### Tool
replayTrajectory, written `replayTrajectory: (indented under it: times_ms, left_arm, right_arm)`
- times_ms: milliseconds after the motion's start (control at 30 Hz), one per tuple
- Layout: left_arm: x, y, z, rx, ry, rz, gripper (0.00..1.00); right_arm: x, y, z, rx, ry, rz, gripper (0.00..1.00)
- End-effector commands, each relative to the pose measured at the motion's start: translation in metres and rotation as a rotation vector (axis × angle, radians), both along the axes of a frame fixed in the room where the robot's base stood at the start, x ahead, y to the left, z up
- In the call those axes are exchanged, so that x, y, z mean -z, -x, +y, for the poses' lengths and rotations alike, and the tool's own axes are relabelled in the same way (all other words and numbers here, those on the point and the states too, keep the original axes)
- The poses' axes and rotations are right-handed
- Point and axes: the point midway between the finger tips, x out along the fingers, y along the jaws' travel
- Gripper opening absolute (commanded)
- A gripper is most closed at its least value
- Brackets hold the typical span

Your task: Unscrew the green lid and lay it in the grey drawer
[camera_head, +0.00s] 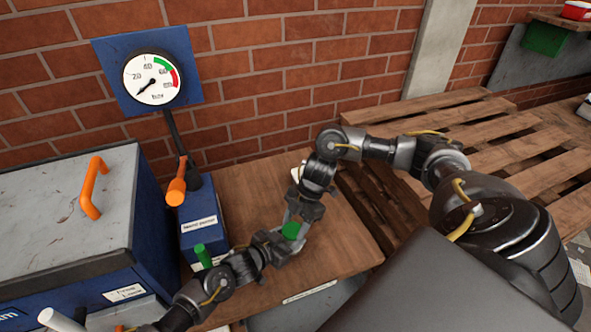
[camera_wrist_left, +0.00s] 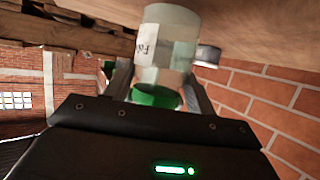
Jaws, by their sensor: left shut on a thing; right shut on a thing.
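The green lid (camera_head: 291,230) shows between my two grippers above the wooden bench. In the left wrist view the lid (camera_wrist_left: 155,96) sits between the fingers of my left gripper (camera_wrist_left: 160,92), which is shut on it. A clear jar with a white label (camera_wrist_left: 167,45) adjoins the lid; whether the lid is still threaded on it I cannot tell. My right gripper (camera_head: 300,212) reaches down at the jar and is shut on it, its fingers mostly hidden. A grey surface (camera_head: 125,312) at the lower left may be the grey drawer; its inside is not clear.
A blue cabinet (camera_head: 150,225) with a grey top and orange handle (camera_head: 92,188) stands left. Pallets (camera_head: 480,130) lie right. Bare bench (camera_head: 340,235) shows right of the grippers.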

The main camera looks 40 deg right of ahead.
Motion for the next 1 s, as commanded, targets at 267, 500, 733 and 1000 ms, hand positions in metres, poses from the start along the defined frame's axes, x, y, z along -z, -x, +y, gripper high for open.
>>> replayTrajectory:
  times_ms: [267, 500, 733, 1000]
  left_arm:
    - [0.0008, -0.0137, 0.0068, -0.029, -0.007, -0.008, 0.15]
    - [0.0007, -0.0142, 0.0069, -0.029, -0.007, -0.008, 0.15]
    - [0.0006, -0.0142, 0.0068, -0.03, -0.007, -0.008, 0.15]
    - [0.0003, -0.0135, 0.0063, -0.028, -0.006, -0.007, 0.15]
  right_arm:
    - [0.0051, 0.009, -0.0033, -0.029, 0.012, 0.025, 0.17]
    - [0.0039, 0.0074, -0.0025, -0.318, 0.008, 0.022, 0.17]
    - [0.0046, 0.01, -0.0028, -0.412, 0.007, 0.026, 0.17]
    - [0.0045, 0.0097, -0.0025, -0.41, 0.007, 0.025, 0.7]
